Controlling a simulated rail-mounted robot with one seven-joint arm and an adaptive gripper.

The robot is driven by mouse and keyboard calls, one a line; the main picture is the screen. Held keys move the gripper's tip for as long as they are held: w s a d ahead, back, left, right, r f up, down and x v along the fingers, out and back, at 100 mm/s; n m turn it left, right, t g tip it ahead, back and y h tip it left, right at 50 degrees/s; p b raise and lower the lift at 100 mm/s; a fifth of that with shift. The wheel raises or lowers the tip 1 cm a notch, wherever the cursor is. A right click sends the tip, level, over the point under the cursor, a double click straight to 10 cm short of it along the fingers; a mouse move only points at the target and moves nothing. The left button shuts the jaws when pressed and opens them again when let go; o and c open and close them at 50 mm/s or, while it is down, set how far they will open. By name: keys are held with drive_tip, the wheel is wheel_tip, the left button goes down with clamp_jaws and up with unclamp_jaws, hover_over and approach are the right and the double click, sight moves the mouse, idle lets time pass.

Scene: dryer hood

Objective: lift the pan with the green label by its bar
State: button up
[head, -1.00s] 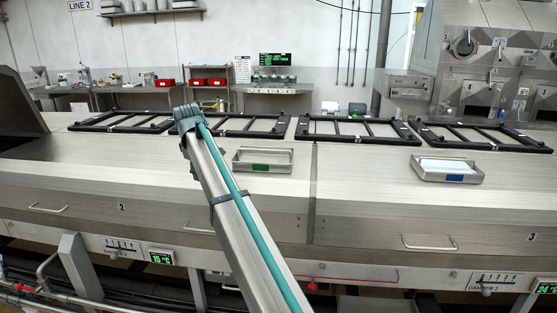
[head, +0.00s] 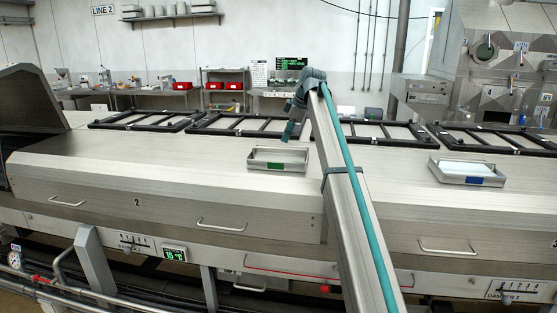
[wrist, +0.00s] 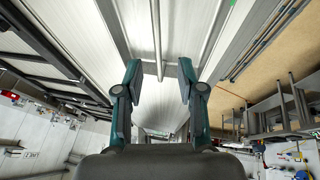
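The pan with the green label (head: 292,156) is a shallow metal pan resting on the hood top, left of my arm. Its green label (head: 277,165) is on the front side.
A similar pan with a blue label (head: 440,171) rests on the hood to the right. Black frames (head: 237,126) line the hood's rear. The brushed metal hood top (head: 150,165) is clear left of the green-labelled pan. Handles (head: 220,226) stick out from the hood front.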

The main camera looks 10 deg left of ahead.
sight(279, 149)
drive_tip(key=shift+p+x, duration=1.6)
drive_tip(key=shift+x, duration=2.4)
drive_tip(key=shift+w+a+r, duration=0.1)
drive_tip(key=shift+w, duration=0.05)
clamp_jaws()
